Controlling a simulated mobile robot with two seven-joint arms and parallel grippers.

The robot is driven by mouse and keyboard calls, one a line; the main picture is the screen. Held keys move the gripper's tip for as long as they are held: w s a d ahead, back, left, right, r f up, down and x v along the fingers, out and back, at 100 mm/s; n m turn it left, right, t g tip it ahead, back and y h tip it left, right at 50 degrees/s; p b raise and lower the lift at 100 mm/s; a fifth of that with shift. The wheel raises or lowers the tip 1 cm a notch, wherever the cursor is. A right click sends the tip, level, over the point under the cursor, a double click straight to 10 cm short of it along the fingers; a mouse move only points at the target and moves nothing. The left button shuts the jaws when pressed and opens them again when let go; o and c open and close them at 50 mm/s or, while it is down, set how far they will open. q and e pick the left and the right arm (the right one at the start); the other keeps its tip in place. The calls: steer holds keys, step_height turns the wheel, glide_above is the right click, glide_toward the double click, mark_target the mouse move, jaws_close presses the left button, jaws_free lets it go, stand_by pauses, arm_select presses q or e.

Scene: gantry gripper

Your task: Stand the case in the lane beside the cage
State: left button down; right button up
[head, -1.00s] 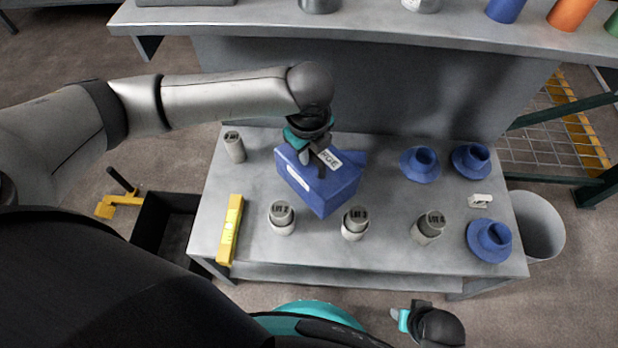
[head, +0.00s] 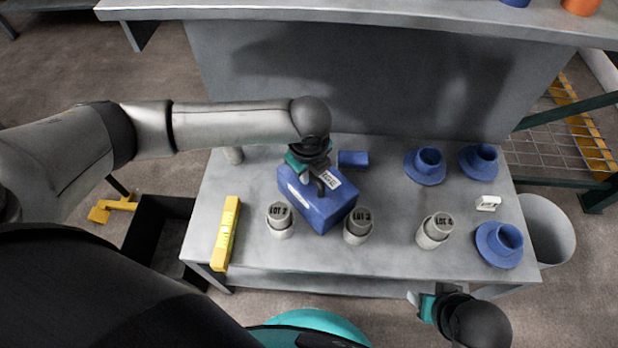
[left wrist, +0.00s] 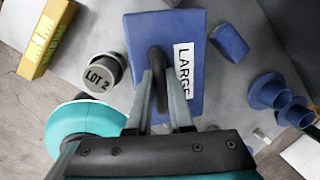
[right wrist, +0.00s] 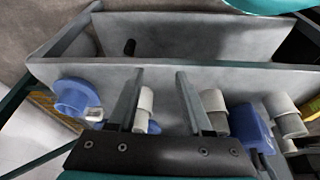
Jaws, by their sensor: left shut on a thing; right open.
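The case is a blue box (head: 325,212) with a dark handle and a white label reading LARGE in the left wrist view (left wrist: 185,25). My left gripper (head: 313,184) is shut on its handle. The case is over the middle of the grey table, its front corner between the LOT 2 cylinder (head: 280,220) and the LOT 3 cylinder (head: 358,226). I cannot tell whether it touches the table. My right gripper (head: 422,301) is open and empty at the table's front edge. I cannot make out a marked lane or which thing is the cage.
The table (head: 390,262) also holds a yellow bar (head: 225,232), a LOT 4 cylinder (head: 434,231), a small blue block (head: 353,158) behind the case, and flanged blue parts (head: 425,166) at the right. A black bin (head: 160,235) stands left, a grey bin (head: 549,230) right.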

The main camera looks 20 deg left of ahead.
arm_select(q)
steer(key=shift+b+x, duration=0.8)
steer(key=shift+x, duration=0.45)
steer(key=shift+s+f, duration=0.1)
steer(key=shift+f, duration=0.1)
steer(key=c, duration=0.8)
jaws_free()
arm_select(e)
steer(key=shift+t, duration=0.4)
step_height(320, 180, up, 5)
steer(key=shift+f, duration=0.1)
arm_select(q)
steer(key=shift+r, duration=0.15)
arm_select(e)
steer(key=shift+w, duration=0.1)
